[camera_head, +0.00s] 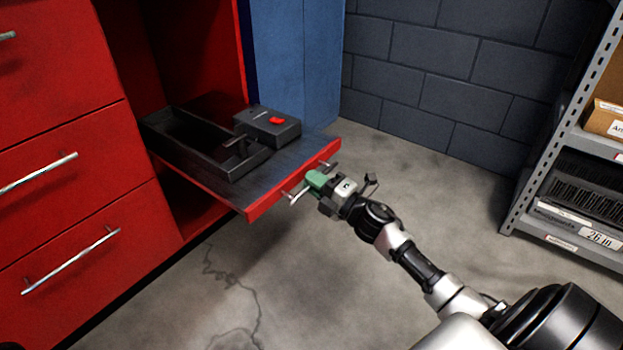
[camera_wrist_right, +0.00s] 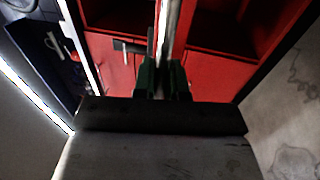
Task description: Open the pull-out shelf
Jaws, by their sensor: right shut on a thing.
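The pull-out shelf (camera_head: 222,190) extends out of the red cabinet in the head view, with a dark top and a red front edge. A silver bar handle (camera_head: 298,194) runs along that front edge. My right gripper (camera_head: 312,184), with green fingers, is shut on this handle near its middle. In the right wrist view the green fingers (camera_wrist_right: 162,80) close on the bar handle (camera_wrist_right: 166,30), which runs up the picture between them. My left gripper is not in view.
A black open tray (camera_head: 205,145) and a dark box with a red button (camera_head: 268,125) sit on the shelf. Red drawers (camera_head: 65,185) with silver handles are to the left. A metal rack (camera_head: 560,190) stands at right. The concrete floor (camera_head: 400,170) between is clear.

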